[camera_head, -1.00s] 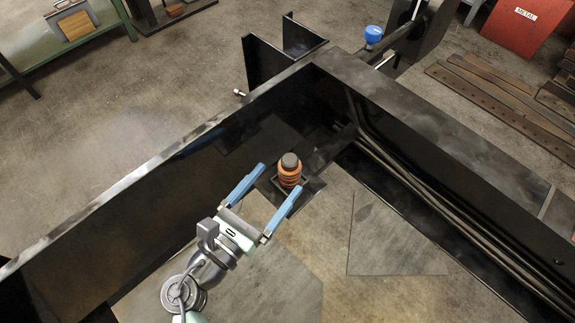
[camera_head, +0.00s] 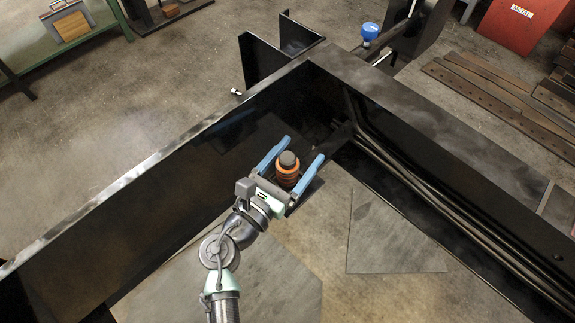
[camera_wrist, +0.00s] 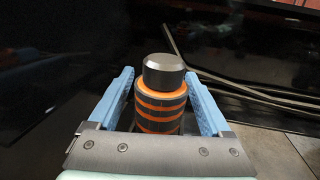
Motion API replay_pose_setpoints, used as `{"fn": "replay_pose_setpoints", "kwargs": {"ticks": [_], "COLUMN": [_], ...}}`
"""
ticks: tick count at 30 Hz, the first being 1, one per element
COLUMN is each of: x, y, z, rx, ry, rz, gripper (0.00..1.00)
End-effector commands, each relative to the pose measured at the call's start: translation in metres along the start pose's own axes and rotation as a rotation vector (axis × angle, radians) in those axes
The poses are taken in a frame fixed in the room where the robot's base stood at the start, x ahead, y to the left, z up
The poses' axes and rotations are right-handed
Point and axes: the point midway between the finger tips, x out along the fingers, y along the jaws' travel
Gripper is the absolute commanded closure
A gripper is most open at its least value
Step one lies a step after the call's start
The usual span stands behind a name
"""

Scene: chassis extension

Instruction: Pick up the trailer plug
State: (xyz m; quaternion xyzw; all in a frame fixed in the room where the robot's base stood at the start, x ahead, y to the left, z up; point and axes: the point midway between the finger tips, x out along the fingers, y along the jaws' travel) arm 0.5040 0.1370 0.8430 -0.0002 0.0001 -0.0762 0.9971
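The trailer plug (camera_head: 288,170) is a short upright cylinder with orange and dark bands and a dark grey cap. It stands near the inner corner of the black chassis frame. My gripper (camera_head: 304,149) has its two blue fingers on either side of the plug, reaching past it. In the wrist view the plug (camera_wrist: 161,100) stands between the fingers, with a small dark gap visible on its left and little gap on its right. The fingers are spread and do not look closed on it. The plug's lower part is hidden by my gripper (camera_wrist: 163,85).
Black chassis beams (camera_head: 160,165) rise to the left and right of the plug and meet behind it. Pipes (camera_head: 420,190) run along the right beam. A loose flat plate (camera_head: 390,240) lies to the right of my arm. A blue-capped part (camera_head: 369,31) sits beyond the corner.

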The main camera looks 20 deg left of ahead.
Motion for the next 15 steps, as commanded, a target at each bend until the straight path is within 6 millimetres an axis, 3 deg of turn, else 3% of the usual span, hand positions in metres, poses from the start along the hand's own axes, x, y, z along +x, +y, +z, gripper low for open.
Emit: {"fn": "replay_pose_setpoints", "kwargs": {"ticks": [2, 12, 15], "x": [-0.0003, -0.0005, -0.0004], "y": [0.0001, 0.0001, 0.0002], "z": [0.0, 0.0001, 0.0006], "rx": [0.0, 0.0, 0.001], "ry": [0.0, 0.0, -0.001], "rz": [0.0, 0.0, 0.0], "gripper": [0.34, 0.96, 1.0]}}
